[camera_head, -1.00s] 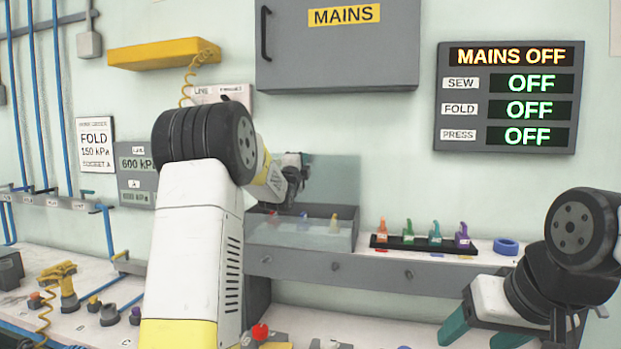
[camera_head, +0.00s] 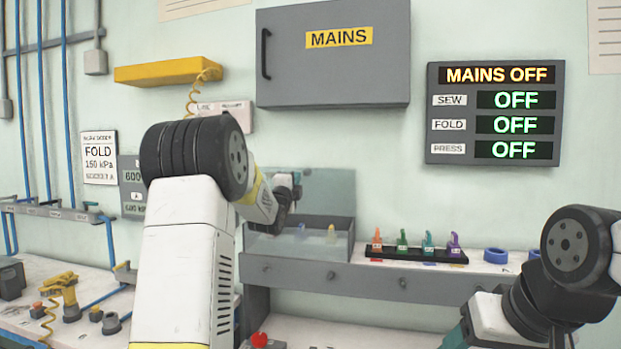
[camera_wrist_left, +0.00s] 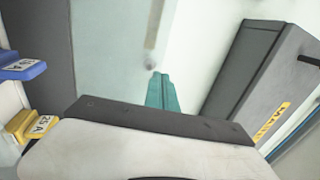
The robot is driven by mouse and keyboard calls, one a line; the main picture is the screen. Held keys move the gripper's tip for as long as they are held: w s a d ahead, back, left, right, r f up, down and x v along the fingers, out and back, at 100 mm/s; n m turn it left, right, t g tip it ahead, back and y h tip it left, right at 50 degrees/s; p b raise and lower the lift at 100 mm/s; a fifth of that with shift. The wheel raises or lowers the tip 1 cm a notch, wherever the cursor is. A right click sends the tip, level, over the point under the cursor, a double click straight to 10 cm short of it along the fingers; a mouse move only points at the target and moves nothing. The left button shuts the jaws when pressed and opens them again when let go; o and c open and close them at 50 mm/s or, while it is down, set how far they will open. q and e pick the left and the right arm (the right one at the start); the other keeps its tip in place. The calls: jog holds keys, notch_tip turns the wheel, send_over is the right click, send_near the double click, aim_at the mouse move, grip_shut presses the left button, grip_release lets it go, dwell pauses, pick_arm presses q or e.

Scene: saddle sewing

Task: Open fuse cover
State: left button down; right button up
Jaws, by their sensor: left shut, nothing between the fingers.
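The fuse cover (camera_head: 330,192) is a clear, tinted panel standing raised at the back of the grey fuse box (camera_head: 258,272) in the head view. A pale panel (camera_wrist_left: 110,50), likely the cover, fills the upper left of the left wrist view. My left gripper (camera_head: 292,180) is in front of the cover; its teal fingers (camera_wrist_left: 160,90) are together and empty in the wrist view. I cannot tell whether they touch the cover. Fuses stand in the box, including a yellow one (camera_head: 332,234). My right gripper (camera_head: 455,338) is mostly cut off at the bottom edge.
A grey MAINS cabinet (camera_head: 335,70) hangs above, closed. A black rack (camera_head: 410,255) with several coloured fuses and a blue ring (camera_head: 495,256) are right of the box. The status board (camera_head: 495,113) reads MAINS OFF.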

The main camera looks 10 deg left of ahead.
pick_arm(q)
jog(key=s+d+f+n+g, duration=0.3)
jog(key=s+f+n+g, duration=0.2)
jog(key=s, duration=1)
jog(key=s+d+f+n+g+h, duration=0.1)
jog(key=s+d+f+n+g, duration=0.2)
jog(key=s, duration=1.3)
jog(key=s+d+f+n+g, duration=0.3)
jog(key=s+f+n+g, duration=0.3)
jog(key=s, duration=1)
notch_tip(320, 180, down, 4)
jog(key=n, duration=0.3)
jog(key=shift+s+d+f+n+g, duration=0.15)
jog(key=shift+s+d+n+g, duration=0.1)
jog(key=shift+d+n+g, duration=0.15)
